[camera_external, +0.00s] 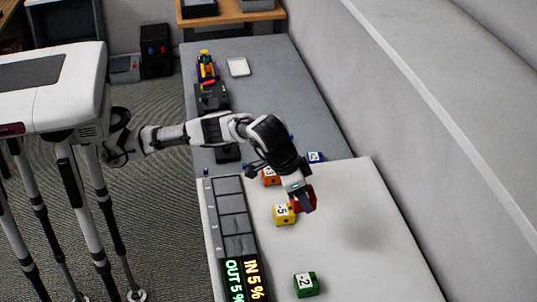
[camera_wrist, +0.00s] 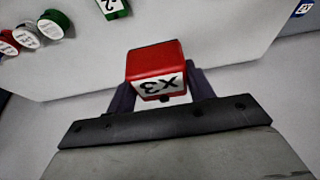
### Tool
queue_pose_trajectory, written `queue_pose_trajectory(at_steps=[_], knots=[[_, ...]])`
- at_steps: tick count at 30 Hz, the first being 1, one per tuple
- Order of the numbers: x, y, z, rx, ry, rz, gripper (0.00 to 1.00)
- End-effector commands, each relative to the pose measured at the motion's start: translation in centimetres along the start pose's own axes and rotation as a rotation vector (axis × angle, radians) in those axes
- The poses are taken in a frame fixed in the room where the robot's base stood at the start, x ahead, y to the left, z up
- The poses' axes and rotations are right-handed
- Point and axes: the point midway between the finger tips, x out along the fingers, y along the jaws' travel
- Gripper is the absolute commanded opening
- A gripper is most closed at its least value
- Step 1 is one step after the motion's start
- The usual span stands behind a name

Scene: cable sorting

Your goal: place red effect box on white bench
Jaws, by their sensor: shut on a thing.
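My gripper (camera_external: 304,200) is shut on the red effect box (camera_external: 312,197), and it also shows in the wrist view (camera_wrist: 160,92). The red effect box (camera_wrist: 153,60) has a white label reading "X3" and sits between the fingers. The white bench (camera_external: 375,235) lies below. In the outside view the box appears over the bench, right of the yellow box, and a soft shadow falls on the bench to its right. I cannot tell the exact height of the box above the surface. The bench also shows pale in the wrist view (camera_wrist: 215,35).
A yellow box (camera_external: 284,214), a green box (camera_external: 306,284), an orange box (camera_external: 271,176) and a blue box (camera_external: 316,157) are nearby. A grey sectioned tray (camera_external: 237,222) and a lit display (camera_external: 243,280) line the left edge. The bench's right side is clear; a wall (camera_external: 440,150) borders it.

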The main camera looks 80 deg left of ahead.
Motion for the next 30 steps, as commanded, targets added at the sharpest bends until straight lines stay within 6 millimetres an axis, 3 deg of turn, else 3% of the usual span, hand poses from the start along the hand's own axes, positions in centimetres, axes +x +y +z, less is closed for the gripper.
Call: queue_pose_trajectory(at_steps=[10,24,30], knots=[[3.9,0.0,1.6,0.001,-0.001,0.001,0.26],[14.6,-0.1,5.9,-0.001,0.001,0.000,0.26],[16.8,-0.1,6.9,-0.001,0.002,0.001,0.26]])
